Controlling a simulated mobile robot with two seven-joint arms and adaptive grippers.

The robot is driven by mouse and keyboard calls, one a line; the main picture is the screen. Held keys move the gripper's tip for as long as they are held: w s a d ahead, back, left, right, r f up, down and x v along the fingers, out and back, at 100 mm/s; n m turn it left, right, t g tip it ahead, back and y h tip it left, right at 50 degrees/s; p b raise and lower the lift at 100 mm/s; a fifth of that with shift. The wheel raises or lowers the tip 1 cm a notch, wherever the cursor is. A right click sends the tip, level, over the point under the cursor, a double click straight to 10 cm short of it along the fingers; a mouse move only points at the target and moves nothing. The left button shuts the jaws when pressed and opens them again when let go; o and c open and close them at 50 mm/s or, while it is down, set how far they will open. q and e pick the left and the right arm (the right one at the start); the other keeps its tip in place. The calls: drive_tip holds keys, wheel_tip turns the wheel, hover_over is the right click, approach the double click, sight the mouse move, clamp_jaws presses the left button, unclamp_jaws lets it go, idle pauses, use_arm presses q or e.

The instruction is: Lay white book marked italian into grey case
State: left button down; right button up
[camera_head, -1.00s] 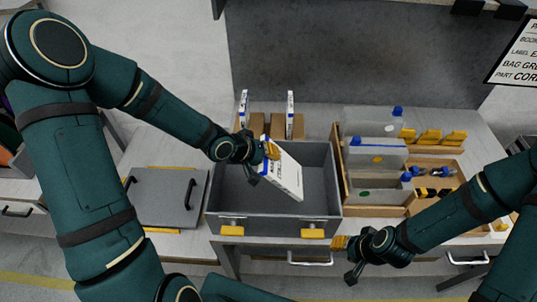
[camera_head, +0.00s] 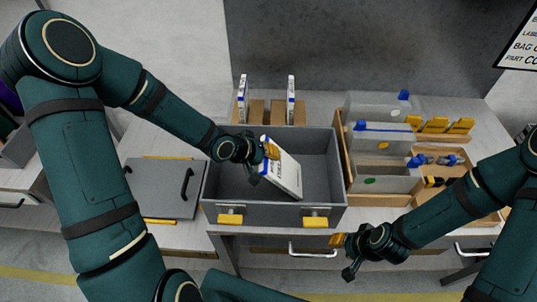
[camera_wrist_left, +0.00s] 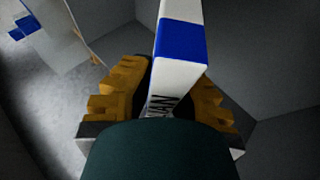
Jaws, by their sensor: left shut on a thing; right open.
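The white book (camera_head: 285,176) has a blue band and is tilted inside the open grey case (camera_head: 328,172). My left gripper (camera_head: 268,155) is shut on its upper left end, above the case floor. In the left wrist view, the book's spine (camera_wrist_left: 174,80) stands between the yellow finger pads, with a blue band and part of a dark word ending in "AN". Whether the book's lower edge touches the floor, I cannot tell. My right gripper (camera_head: 346,256) is open and empty, in front of the case's lower right corner.
Two more white-and-blue books (camera_head: 291,98) stand in a brown holder (camera_head: 268,112) behind the case. A grey lid (camera_head: 160,188) with black handles lies to the left.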

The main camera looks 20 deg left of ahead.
use_arm(q)
drive_tip(key=shift+f, duration=0.25)
drive_tip(key=c, duration=1)
unclamp_jaws()
drive_tip(key=shift+c, duration=0.2)
drive_tip(key=v, duration=1.2)
idle(0.6)
